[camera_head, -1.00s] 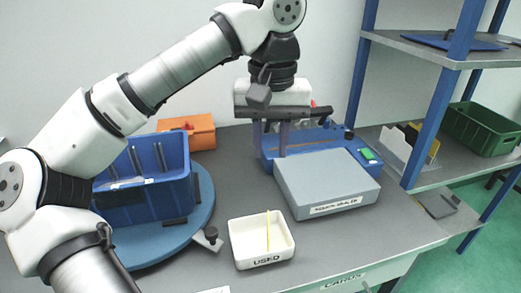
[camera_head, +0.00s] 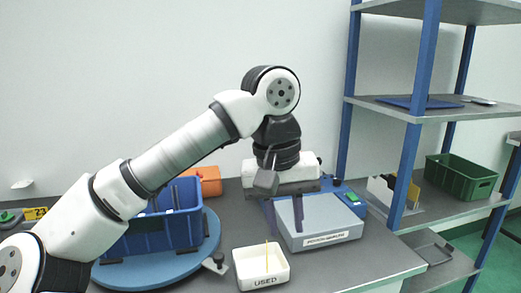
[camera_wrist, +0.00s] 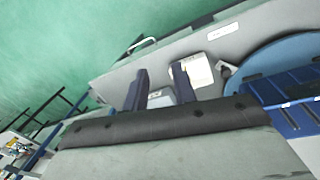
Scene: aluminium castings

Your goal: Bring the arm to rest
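My gripper (camera_head: 285,215) hangs fingers-down over the left part of a grey closed box (camera_head: 335,230) in the head view. In the wrist view my gripper (camera_wrist: 161,90) shows its two dark fingers well apart with nothing held between them. The arm reaches in from the lower left, rises to a bent wrist and points down at the hand. I cannot tell how far the fingertips are from the box.
On the bench, a blue bin (camera_head: 160,232) stands on a blue round turntable (camera_head: 130,272). A white "USED" tray (camera_head: 262,278) holds a yellow stick. An orange box (camera_head: 207,181) is behind. A blue-post shelf (camera_head: 405,165) with a green crate (camera_head: 460,180) stands right.

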